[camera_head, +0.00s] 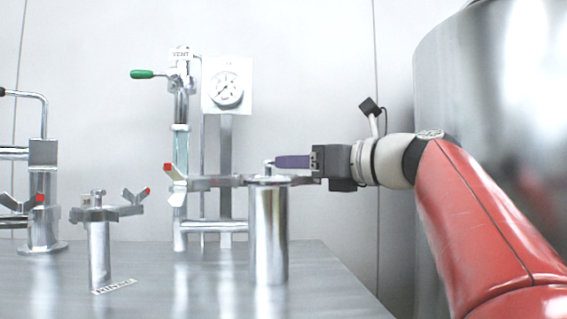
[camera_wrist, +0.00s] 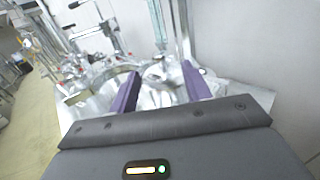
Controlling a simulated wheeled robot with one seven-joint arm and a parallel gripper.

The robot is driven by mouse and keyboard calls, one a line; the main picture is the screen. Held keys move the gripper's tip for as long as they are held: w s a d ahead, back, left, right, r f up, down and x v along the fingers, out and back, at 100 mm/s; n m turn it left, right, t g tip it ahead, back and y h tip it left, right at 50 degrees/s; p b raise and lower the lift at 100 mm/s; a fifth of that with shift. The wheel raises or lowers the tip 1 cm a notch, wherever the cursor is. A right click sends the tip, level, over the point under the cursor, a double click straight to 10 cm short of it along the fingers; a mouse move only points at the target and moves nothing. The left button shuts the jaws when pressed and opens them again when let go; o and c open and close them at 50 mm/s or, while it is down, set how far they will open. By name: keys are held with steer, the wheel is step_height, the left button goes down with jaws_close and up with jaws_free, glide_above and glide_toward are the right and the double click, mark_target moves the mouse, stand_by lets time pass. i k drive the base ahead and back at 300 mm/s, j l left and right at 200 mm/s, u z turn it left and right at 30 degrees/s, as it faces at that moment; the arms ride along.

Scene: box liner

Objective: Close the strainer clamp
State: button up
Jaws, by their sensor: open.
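My gripper (camera_head: 278,162) reaches in from the right in the head view, its purple fingers level just above a shiny metal cylinder (camera_head: 268,235). In the wrist view the two purple fingers (camera_wrist: 161,70) are spread apart with nothing held between them. Metal clamp arms (camera_head: 210,183) stick out left from the cylinder's top, with a red-tipped lever (camera_head: 175,172) at their end.
A vertical pipe with a green-handled valve (camera_head: 142,74) and a round gauge (camera_head: 227,90) stand behind. More piping (camera_head: 43,152) is at the far left. A large steel tank (camera_head: 490,80) is at the right. The bench (camera_head: 200,290) is clear in front.

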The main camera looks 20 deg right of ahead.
mark_target(197, 183)
steer(key=k+l, duration=0.85)
